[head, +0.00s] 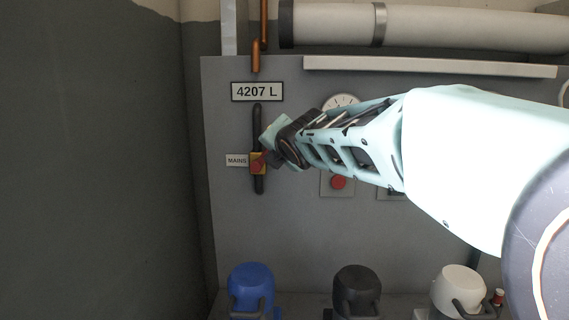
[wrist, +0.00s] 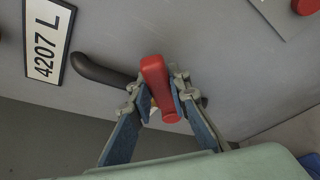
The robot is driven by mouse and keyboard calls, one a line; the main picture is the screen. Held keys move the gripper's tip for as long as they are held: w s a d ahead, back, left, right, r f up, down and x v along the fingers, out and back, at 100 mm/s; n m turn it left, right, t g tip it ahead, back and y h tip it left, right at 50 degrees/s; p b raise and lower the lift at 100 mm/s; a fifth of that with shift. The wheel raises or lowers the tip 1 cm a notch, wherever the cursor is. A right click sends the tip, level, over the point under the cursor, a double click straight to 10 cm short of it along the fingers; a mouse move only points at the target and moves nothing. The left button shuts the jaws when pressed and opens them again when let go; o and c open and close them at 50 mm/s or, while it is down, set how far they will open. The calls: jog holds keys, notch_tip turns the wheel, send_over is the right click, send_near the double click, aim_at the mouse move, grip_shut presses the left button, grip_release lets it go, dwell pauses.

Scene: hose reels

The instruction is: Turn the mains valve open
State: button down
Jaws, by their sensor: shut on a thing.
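The mains valve (head: 258,164) is on the grey panel beside a small MAINS label (head: 237,160). It has a yellow body and a red handle on a dark vertical pipe (head: 257,118). In the wrist view the red handle (wrist: 155,80) sticks out between the two fingers of my gripper (wrist: 160,95), which is shut on it. In the head view my gripper (head: 272,150) reaches in from the right and hides part of the handle. The valve body is mostly hidden behind the handle and fingers in the wrist view.
A 4207 L sign (head: 257,92) is above the valve. A round gauge (head: 341,102) and a red button (head: 338,183) are to the right, partly near my arm. Blue (head: 250,286), black (head: 357,288) and white (head: 459,288) rounded units stand below.

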aim_at(262, 153)
jog(key=shift+a+r+n+h+p, duration=0.6)
jog(key=shift+a+r+n, duration=0.2)
jog(key=shift+n, duration=0.3)
jog(key=shift+a+r+n+g+h+p, duration=0.25)
jog(key=shift+a+n+g+h+p, duration=0.15)
jog(key=shift+a+n+h+p, duration=0.45)
jog(key=shift+w+a+f+n+h+p, duration=0.1)
jog(key=shift+a+n+h+p, duration=0.55)
jog(key=shift+n+p, duration=0.75)
jog(key=shift+a+m+p, duration=0.1)
jog(key=shift+m+p, duration=0.15)
jog(key=shift+p, duration=0.05)
jog(key=c, duration=1.8)
grip_release()
jog(key=shift+f, duration=0.1)
jog(key=shift+r, duration=0.2)
notch_tip(262, 153, up, 10)
jog(key=shift+f, duration=0.15)
